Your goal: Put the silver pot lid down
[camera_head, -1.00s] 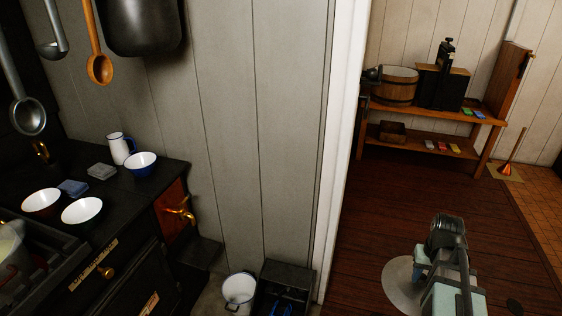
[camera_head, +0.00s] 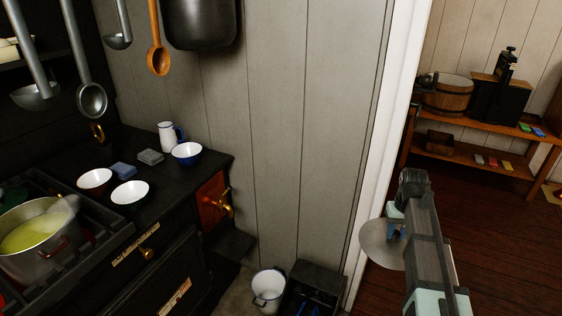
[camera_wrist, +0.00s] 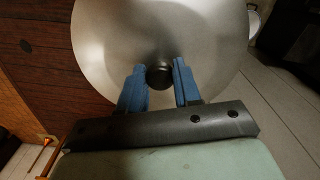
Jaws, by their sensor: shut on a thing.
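The silver pot lid (camera_wrist: 205,35) is a round metal disc with a dark knob (camera_wrist: 159,75) at its middle. My gripper (camera_wrist: 160,82) is shut on the knob, with a blue finger on each side of it. In the head view the lid (camera_head: 376,250) hangs in the air in front of the door frame, partly hidden by my gripper (camera_head: 394,232) and arm. A steaming pot (camera_head: 38,258) with yellow-green contents stands open on the stove at the left.
Ladles hang above. A white pot (camera_head: 268,287) and a dark bin (camera_head: 316,283) stand on the floor. A wooden shelf (camera_head: 470,153) is at the right.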

